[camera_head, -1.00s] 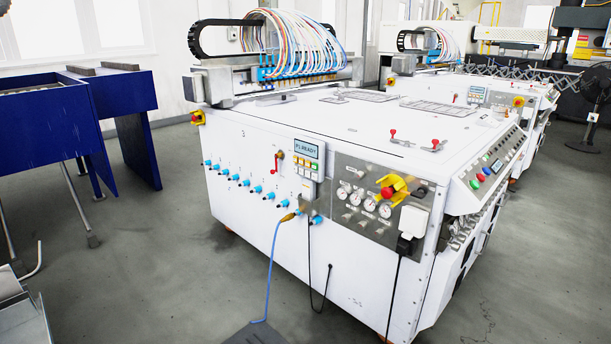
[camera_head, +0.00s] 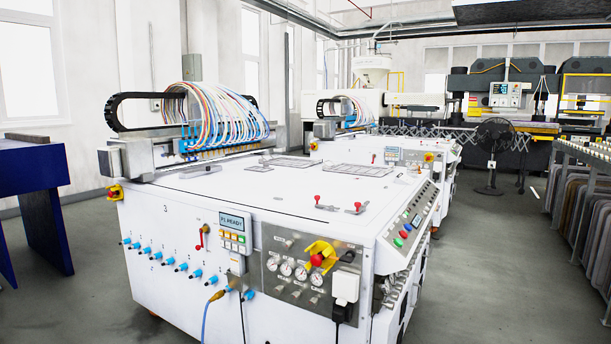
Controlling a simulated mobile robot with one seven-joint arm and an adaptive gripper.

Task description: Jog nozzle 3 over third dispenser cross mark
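The white dispenser cabinet in front of me (camera_head: 150,238) bears a small "3" on its front. Its nozzle gantry (camera_head: 148,152), with a fan of coloured hoses (camera_head: 222,112) above a row of blue fittings, stands at the back left of its top. Single nozzles and any cross mark are too small to tell. A control box with a screen (camera_head: 236,223) reading something like "READY" and several small buttons is on the front face. My gripper is not in view.
A yellow-and-red emergency stop (camera_head: 318,257) and several gauges sit on the front panel. Coloured buttons (camera_head: 404,234) line the right sloped panel. A second similar machine (camera_head: 395,148) stands behind. Blue tables (camera_head: 35,200) are at left; a black fan (camera_head: 493,140) and racks (camera_head: 585,195) at right. Grey floor is open between.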

